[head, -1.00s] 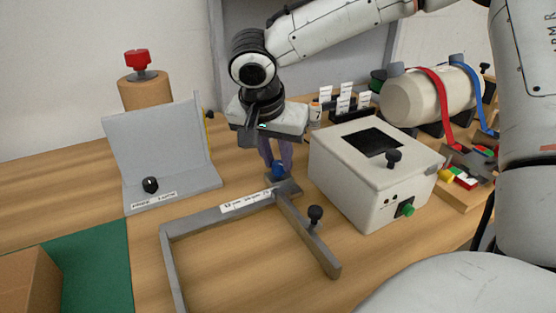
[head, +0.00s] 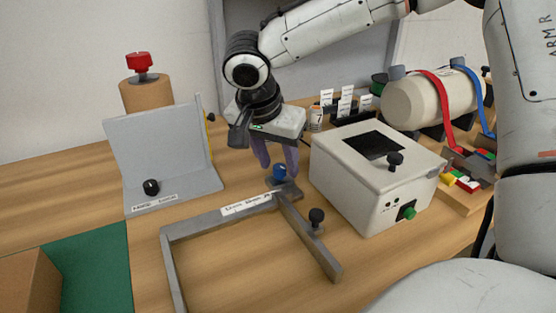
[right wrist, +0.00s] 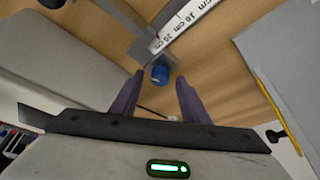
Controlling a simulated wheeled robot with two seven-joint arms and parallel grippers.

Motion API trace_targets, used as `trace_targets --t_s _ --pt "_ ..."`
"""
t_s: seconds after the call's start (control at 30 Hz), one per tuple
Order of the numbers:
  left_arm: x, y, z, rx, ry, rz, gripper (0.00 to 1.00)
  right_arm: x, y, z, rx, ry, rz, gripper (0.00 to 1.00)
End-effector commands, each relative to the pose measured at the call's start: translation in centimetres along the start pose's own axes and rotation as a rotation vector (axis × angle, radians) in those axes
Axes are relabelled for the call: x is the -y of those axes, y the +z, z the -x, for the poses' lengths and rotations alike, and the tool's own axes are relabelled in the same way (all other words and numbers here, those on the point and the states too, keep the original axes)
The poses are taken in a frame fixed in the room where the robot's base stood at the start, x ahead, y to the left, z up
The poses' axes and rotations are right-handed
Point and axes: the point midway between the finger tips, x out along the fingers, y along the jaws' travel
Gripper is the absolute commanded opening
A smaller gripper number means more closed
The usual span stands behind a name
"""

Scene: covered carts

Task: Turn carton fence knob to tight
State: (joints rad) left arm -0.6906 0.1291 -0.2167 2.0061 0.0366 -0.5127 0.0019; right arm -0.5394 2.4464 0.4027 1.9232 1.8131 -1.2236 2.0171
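A grey metal carton fence (head: 192,229) lies on the table as an angled frame with a white scale strip. A blue knob (head: 279,171) sits on a small grey block at its far right corner. A black knob (head: 316,216) stands on its right bar. My right gripper (head: 277,172) points down over the blue knob with its purple fingers apart. In the right wrist view the blue knob (right wrist: 160,74) shows between and just beyond the open fingertips (right wrist: 159,78). Contact cannot be told. The knob's tight marking is not readable. My left gripper is not in view.
A white box (head: 370,185) with a black knob and green button stands close right of the gripper. A grey angled panel (head: 160,150) with a black knob is at left. A strapped cream cylinder (head: 425,98) is behind right. Table inside the fence is bare.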

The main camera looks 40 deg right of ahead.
Motion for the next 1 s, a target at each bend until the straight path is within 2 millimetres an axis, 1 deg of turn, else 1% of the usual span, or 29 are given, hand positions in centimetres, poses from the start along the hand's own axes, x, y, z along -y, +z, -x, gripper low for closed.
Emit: trace_targets --t_s 0.17,0.27,0.37,0.6,0.7,0.83,1.0 --pt "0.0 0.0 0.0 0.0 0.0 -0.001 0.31 0.0 0.0 0.0 -0.001 0.0 0.0 0.41" --pt "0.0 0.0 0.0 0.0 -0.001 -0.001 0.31 0.0 -0.1 0.5 -0.002 -0.001 0.0 0.41" --pt "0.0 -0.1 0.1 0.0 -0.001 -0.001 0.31 0.1 -0.1 1.8 -0.002 -0.003 0.0 0.41" --pt "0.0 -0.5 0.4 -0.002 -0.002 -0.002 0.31 0.1 -0.1 6.6 -0.003 -0.003 0.0 0.41" --pt "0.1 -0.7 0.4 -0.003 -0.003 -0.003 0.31 0.0 -0.1 8.3 -0.002 -0.002 0.0 0.41" --pt "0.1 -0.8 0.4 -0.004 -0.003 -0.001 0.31 0.1 -0.1 9.8 -0.002 -0.002 0.0 0.41" --pt "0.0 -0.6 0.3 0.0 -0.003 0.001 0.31 0.0 0.0 10.3 0.0 0.0 0.0 0.41"
